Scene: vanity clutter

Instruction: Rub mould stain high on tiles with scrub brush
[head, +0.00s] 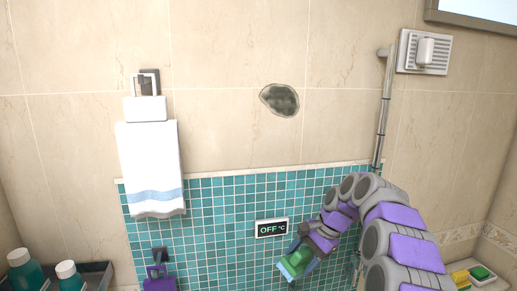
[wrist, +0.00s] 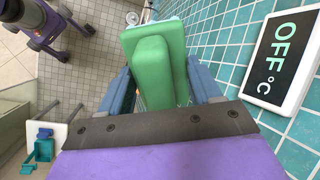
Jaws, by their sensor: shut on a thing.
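The mould stain (head: 279,100) is a dark grey-green patch high on the beige tiles, above the teal mosaic. My gripper (head: 297,259) is low in front of the mosaic, below and a little right of the stain and well apart from it. It is shut on the green scrub brush (head: 293,265). In the wrist view the brush (wrist: 154,70) sits between the blue fingers of my gripper (wrist: 163,88). A little of its pale bristle side shows at the top; the rest of the bristles is hidden. The stain is out of the wrist view.
An OFF °C display (head: 271,228) is on the mosaic close to my gripper. A white towel (head: 150,165) hangs at the left. A vertical pipe (head: 383,115) and a vent (head: 424,52) are at the right. The wall around the stain is clear.

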